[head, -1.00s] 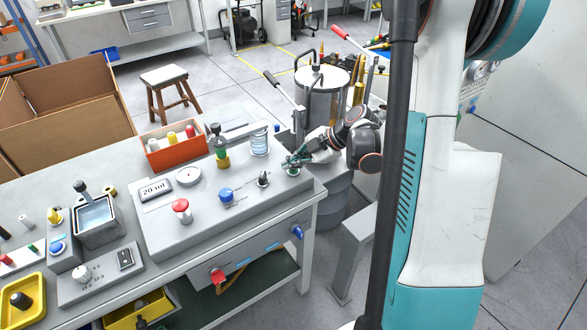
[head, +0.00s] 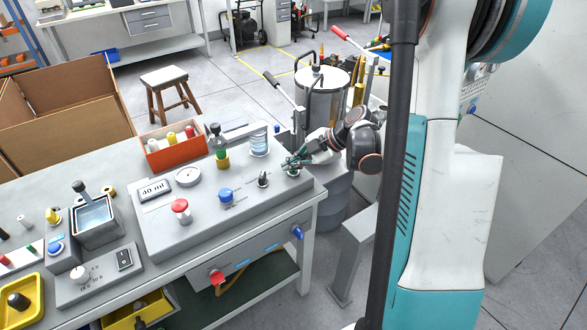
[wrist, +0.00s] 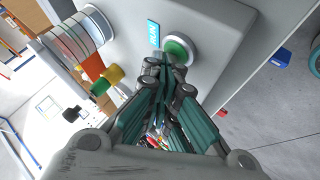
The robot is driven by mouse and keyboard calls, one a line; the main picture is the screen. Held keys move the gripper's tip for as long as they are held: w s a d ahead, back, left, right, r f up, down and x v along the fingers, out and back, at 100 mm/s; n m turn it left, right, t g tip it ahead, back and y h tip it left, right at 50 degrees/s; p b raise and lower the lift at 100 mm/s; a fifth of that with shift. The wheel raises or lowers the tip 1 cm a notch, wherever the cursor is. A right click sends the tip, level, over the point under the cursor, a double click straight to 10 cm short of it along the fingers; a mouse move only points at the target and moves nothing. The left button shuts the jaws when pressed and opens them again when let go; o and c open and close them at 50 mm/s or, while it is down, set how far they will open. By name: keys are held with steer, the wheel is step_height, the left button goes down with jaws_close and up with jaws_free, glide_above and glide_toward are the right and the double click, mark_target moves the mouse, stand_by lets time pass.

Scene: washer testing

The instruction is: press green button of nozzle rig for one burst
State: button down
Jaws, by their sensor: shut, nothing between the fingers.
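The nozzle rig (head: 240,215) is a sloped grey panel on the bench, with a display (head: 154,189) that reads 40 ml. In the wrist view the round green button (wrist: 177,49) sits in a pale ring beside a blue RUN label (wrist: 153,33). My gripper (head: 291,162) is shut and empty at the panel's right end. In the wrist view its fingertips (wrist: 164,62) overlap the button's lower left edge. I cannot tell whether they touch it. In the head view the fingertips cover most of the button.
The panel also carries a red mushroom button (head: 181,207), a blue knob (head: 225,196), a black toggle (head: 263,179) and a gauge (head: 188,176). A clear cylinder (head: 259,140) and an orange bin (head: 172,155) stand behind. A metal tank (head: 325,95) stands beyond the bench.

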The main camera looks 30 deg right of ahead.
mark_target(293, 172)
steer(key=shift+r, duration=0.15)
steer(key=shift+r+p, duration=2.05)
steer(key=shift+r, duration=1)
